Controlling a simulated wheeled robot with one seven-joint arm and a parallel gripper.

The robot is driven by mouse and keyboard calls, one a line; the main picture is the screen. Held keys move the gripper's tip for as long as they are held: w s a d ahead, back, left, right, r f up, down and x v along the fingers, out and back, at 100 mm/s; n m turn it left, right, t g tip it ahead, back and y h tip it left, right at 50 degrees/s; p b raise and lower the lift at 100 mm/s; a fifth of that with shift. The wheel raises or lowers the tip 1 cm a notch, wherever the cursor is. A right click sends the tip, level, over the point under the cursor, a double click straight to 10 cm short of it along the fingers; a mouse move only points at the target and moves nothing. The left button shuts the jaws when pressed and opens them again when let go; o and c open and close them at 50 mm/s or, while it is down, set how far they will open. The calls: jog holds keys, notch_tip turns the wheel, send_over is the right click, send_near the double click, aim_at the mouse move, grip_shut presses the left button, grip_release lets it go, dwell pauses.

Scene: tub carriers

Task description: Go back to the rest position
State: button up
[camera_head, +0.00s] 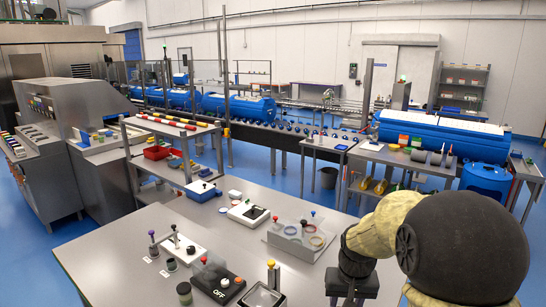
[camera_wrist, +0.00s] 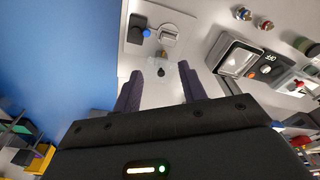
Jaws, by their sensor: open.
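My gripper (camera_wrist: 159,70) shows in the wrist view with its two dark fingers apart and nothing between them. It points down over the grey tabletop. Just beyond the fingertips lie a small grey round piece (camera_wrist: 161,53) and a pale plate (camera_wrist: 160,28) with a blue knob. In the head view my arm, in a cream cover with a large black joint, fills the lower right. Its dark wrist (camera_head: 352,278) hangs over the right side of the table (camera_head: 130,250); the fingertips are hidden or cut off there.
On the table stand a black box marked OFF (camera_head: 218,283), a framed tray (camera_head: 262,297), a white plate with knobs (camera_head: 178,246), a black-and-white device (camera_head: 248,213) and a clear rack (camera_head: 299,236). Blue floor (camera_wrist: 50,60) opens left of the table in the wrist view.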

jog(key=s+a+f+n+t, duration=0.1)
jog(key=s+a+f, duration=0.1)
jog(key=s, duration=1.1)
jog(key=shift+s+f, duration=0.1)
dwell(1.5)
